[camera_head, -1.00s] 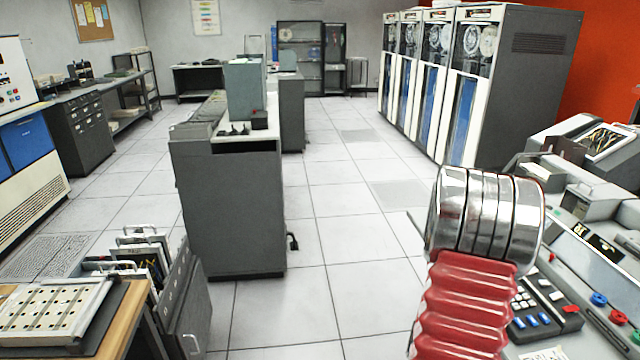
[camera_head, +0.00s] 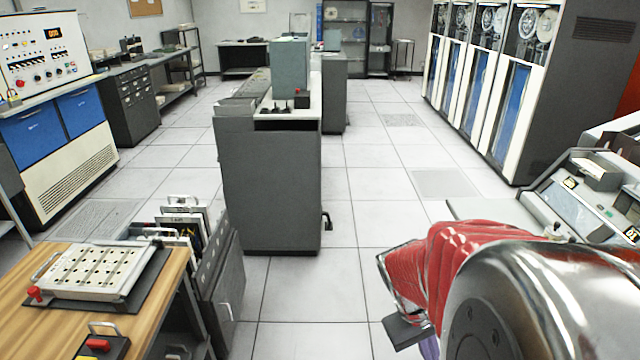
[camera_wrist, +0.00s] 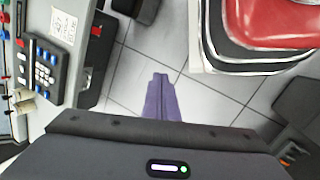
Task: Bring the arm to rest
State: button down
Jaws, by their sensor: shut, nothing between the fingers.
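My arm, with its red ribbed sleeve and silver metal shell, is at the lower right of the head view, bent with its end low. In the wrist view my gripper (camera_wrist: 160,77) shows as two purple fingers, closed together and empty, above the pale tiled floor (camera_wrist: 215,108). In the head view only a bit of purple at my gripper (camera_head: 430,347) shows, at the bottom edge beside the arm. The rest of it is hidden or cut off there.
A console (camera_head: 593,198) stands to the right; its keypad (camera_wrist: 42,68) shows close by in the wrist view. A grey cabinet (camera_head: 268,190) is ahead, a wooden table (camera_head: 150,310) at left. Tape cabinets (camera_head: 513,110) stand at back right. Clear floor lies in the middle.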

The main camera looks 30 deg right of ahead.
jog(key=w+a+r+n+t+y, duration=0.1)
jog(key=w+a+r+t, duration=0.2)
jog(key=a+r, duration=0.4)
jog(key=w+a+r+n+t+y, duration=0.1)
jog(key=w+a+r+t, duration=0.3)
jog(key=a, duration=1.2)
notch_tip(320, 180, up, 4)
jog(key=shift+w+a+r+n+t+y, duration=0.2)
jog(key=shift+w+r+n+t+y, duration=0.1)
jog(key=shift+t+y, duration=0.3)
jog(key=c, duration=2.5)
grip_release()
jog(key=shift+f, duration=0.1)
jog(key=shift+c, duration=0.2)
jog(key=o, duration=0.8)
jog(key=shift+w, duration=0.1)
